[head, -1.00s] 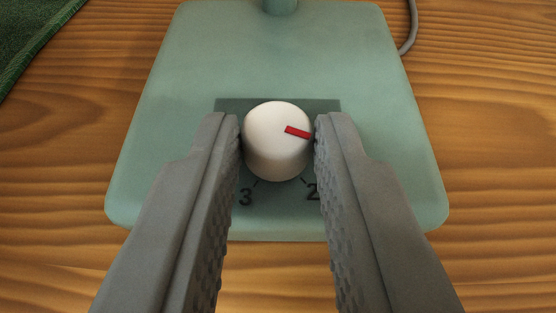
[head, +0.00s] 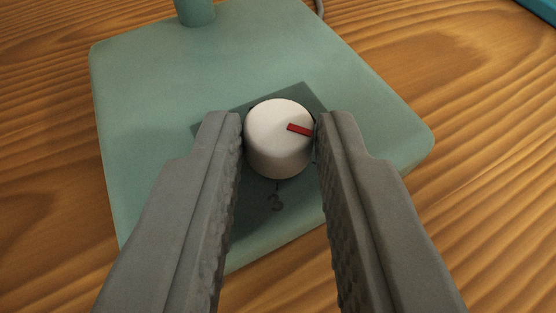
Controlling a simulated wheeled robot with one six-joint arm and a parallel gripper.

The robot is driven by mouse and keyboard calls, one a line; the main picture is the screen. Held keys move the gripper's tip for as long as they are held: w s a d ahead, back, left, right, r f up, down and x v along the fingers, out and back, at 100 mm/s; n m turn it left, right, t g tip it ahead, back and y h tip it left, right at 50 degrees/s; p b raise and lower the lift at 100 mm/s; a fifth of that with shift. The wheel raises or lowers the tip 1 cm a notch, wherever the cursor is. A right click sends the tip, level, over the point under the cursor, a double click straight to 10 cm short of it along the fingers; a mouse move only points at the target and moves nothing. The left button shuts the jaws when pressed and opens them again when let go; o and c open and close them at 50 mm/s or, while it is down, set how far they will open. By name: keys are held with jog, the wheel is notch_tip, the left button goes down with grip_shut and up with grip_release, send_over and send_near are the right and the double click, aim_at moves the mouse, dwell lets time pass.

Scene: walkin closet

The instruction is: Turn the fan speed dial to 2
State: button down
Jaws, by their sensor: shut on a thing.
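The fan speed dial (head: 276,145) is a round white knob with a red pointer mark (head: 299,129) on its top. It sits on a dark green panel (head: 300,95) on the fan's green base (head: 240,60). My gripper (head: 279,135) is shut on the dial, one finger on each side. The red mark points right and slightly down, toward the right finger. A faint tick shows at the dial's lower right, beside the right finger. The numeral 2 is not visible; the right finger covers that area.
The fan's post (head: 195,12) rises from the base at the upper left. A grey cord (head: 319,8) runs behind the base. The wooden surface (head: 480,90) is clear to the right, with a teal object (head: 543,8) at the top right corner.

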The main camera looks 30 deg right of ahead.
jog(key=c, duration=1.2)
grip_release()
jog(key=shift+c, duration=0.2)
jog(key=v, duration=1.7)
jog(key=shift+s+r, duration=0.1)
